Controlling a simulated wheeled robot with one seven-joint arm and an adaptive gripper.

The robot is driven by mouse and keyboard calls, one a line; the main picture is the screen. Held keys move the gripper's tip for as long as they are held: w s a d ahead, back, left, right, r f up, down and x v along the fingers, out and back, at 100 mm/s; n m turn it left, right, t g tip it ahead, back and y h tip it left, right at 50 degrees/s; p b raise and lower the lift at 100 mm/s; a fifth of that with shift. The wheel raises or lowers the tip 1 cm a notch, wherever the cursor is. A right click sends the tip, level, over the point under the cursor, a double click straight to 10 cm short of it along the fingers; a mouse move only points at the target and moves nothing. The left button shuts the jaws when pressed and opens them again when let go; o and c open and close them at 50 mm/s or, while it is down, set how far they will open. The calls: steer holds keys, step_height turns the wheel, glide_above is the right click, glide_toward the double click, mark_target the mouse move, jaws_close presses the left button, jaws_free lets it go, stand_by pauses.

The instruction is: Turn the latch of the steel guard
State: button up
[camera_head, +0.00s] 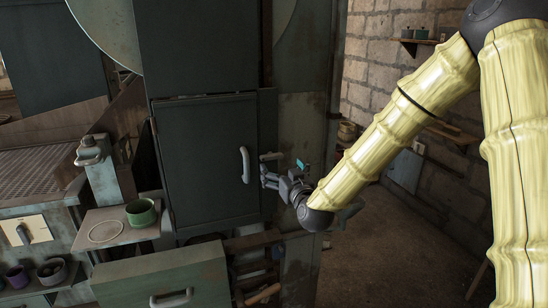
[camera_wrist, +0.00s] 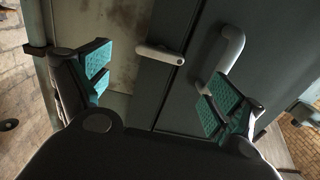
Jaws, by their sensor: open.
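The steel guard (camera_head: 203,150) is a dark grey-green door panel in the middle of the head view. Its latch (camera_head: 271,156) is a short pale bar at the guard's right edge. In the wrist view the latch (camera_wrist: 160,53) lies across the seam between the guard and the frame, with a dark round spot near one end. A pale curved handle (camera_head: 245,164) is fixed on the guard to the left of the latch. My gripper (camera_head: 267,177) is open just below the latch. In the wrist view its green-padded fingers (camera_wrist: 160,88) stand apart with nothing between them, and the latch lies ahead of the gap.
The handle (camera_wrist: 229,50) stands out close to one finger in the wrist view. Open floor (camera_head: 400,245) lies to the right, before a brick wall.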

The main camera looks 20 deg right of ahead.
mark_target(273, 159)
steer(key=w+p, duration=0.2)
steer(key=w, duration=0.5)
steer(key=shift+w+p, duration=0.2)
steer(key=shift+p, duration=0.15)
steer(key=c, duration=1.1)
